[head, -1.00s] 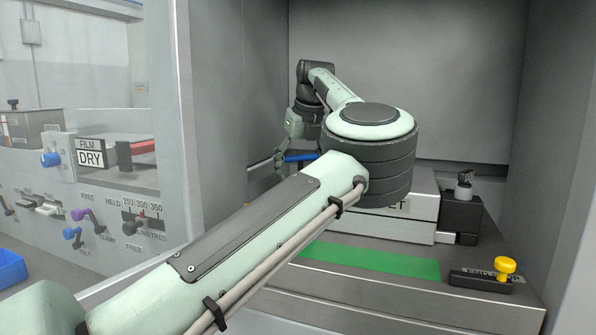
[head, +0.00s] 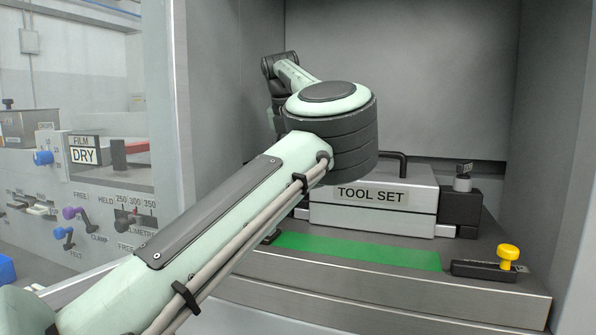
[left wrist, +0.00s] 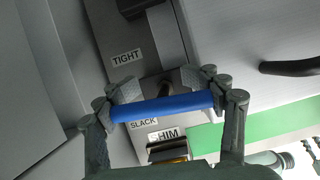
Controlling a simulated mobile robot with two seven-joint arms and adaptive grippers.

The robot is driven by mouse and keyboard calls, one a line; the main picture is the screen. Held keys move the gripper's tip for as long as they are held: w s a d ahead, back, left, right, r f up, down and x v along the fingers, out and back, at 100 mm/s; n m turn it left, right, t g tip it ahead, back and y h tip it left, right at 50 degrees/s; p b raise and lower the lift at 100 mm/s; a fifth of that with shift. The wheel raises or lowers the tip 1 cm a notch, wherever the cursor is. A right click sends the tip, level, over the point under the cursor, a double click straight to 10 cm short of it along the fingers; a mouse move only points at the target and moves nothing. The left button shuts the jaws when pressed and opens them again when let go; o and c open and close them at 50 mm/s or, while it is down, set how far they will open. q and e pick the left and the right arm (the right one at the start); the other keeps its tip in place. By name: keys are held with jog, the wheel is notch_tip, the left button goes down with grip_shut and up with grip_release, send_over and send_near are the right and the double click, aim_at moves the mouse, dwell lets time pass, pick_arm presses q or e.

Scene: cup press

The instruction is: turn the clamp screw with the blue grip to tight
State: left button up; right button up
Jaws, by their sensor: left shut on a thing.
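The clamp screw's blue grip (left wrist: 162,106) is a straight blue bar in the left wrist view, lying across between my fingers. My left gripper (left wrist: 160,88) is shut on it, one finger near each end. A TIGHT label (left wrist: 126,57) lies above the bar and a SLACK label (left wrist: 143,124) just below it. A dark shaft (left wrist: 165,90) shows behind the bar's middle. In the head view my own left arm hides the grip and gripper. My right gripper is in neither view.
A TOOL SET block (head: 372,210) stands behind the green strip (head: 350,250). A yellow knob (head: 508,252) is at the front right. A SHIM label (left wrist: 167,135) is below the grip. A glass-fronted panel with several levers is left in the head view.

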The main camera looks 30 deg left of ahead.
pick_arm(q)
jog(key=shift+d+m+h, duration=0.1)
jog(key=shift+m+h, duration=0.3)
jog(key=shift+m, duration=1)
jog(key=shift+d+m+h, duration=0.1)
jog(key=shift+m+h, duration=0.4)
jog(key=shift+m, duration=0.3)
jog(key=shift+d+m+h, duration=0.15)
jog(key=shift+m+h, duration=0.15)
jog(key=shift+m, duration=0.6)
jog(key=shift+s+d+m, duration=0.1)
jog(key=shift+m, duration=0.5)
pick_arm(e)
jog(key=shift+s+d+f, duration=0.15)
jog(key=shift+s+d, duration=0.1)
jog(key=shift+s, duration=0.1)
pick_arm(q)
jog(key=o, duration=1.3)
jog(key=shift+r, duration=0.1)
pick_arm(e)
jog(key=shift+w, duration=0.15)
